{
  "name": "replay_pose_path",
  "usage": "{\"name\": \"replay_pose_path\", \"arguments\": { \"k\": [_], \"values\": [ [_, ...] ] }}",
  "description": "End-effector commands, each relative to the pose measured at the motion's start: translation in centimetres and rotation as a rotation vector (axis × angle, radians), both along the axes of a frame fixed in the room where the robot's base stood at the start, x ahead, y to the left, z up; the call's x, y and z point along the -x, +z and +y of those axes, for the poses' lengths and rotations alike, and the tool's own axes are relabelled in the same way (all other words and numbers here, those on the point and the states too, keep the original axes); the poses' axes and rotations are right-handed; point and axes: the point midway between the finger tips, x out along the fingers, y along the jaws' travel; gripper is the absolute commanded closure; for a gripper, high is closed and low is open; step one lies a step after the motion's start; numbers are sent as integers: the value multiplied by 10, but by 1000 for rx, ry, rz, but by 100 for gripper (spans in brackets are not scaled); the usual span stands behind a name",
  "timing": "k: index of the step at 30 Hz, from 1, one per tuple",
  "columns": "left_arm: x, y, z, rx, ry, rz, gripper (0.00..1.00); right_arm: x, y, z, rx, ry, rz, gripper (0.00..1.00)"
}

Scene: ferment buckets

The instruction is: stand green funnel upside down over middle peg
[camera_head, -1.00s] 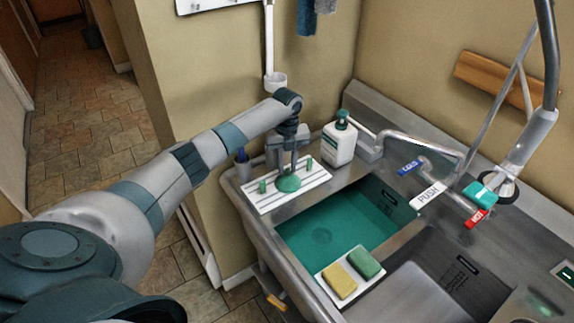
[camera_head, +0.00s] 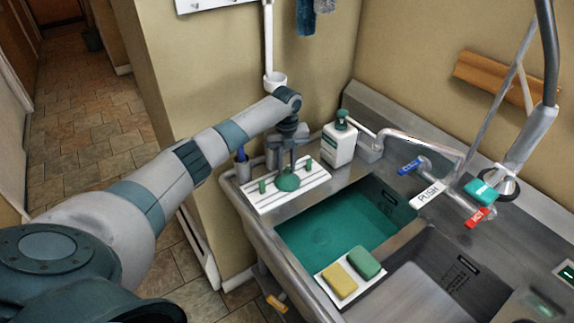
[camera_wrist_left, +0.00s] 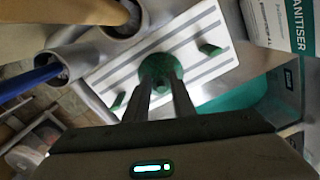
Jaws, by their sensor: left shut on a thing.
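The green funnel (camera_head: 288,182) is at the middle of a white ridged board (camera_head: 256,204), wide end down and narrow end up. In the left wrist view the funnel (camera_wrist_left: 160,68) shows as a round green shape at the fingertips. My left gripper (camera_head: 288,167) is shut on its narrow upper part; it also shows in the left wrist view (camera_wrist_left: 160,90). One green peg (camera_head: 262,187) stands left of the funnel and another (camera_head: 308,163) right of it. The middle peg is hidden. I cannot tell whether the funnel's rim touches the board. My right gripper is not in view.
A white soap bottle (camera_head: 339,145) stands right behind the board. A cup with a blue-handled tool (camera_head: 241,160) is at its left. The green-water basin (camera_head: 335,235) lies in front, with yellow (camera_head: 340,281) and green (camera_head: 364,262) sponges nearby. A tap (camera_head: 420,146) is at right.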

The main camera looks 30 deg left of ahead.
Motion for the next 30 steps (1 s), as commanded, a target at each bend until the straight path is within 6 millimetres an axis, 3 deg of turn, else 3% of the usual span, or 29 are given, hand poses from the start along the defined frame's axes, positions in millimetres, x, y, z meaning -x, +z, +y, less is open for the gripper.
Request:
{"name": "replay_pose_path", "arguments": {
  "k": [1,7,8,10,17,23,30],
  "values": [
    [5,-10,4,-11,3,12,100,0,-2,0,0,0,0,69],
    [5,-11,4,-11,4,12,100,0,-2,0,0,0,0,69],
    [5,-11,4,-11,4,11,75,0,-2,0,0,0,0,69],
    [5,-11,4,-11,4,12,58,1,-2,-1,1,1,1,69],
    [3,-6,3,-6,3,7,55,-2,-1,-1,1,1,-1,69],
    [2,-4,2,-4,2,6,10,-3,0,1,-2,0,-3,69],
    [2,-3,2,-3,2,4,8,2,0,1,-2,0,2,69]
  ]
}}
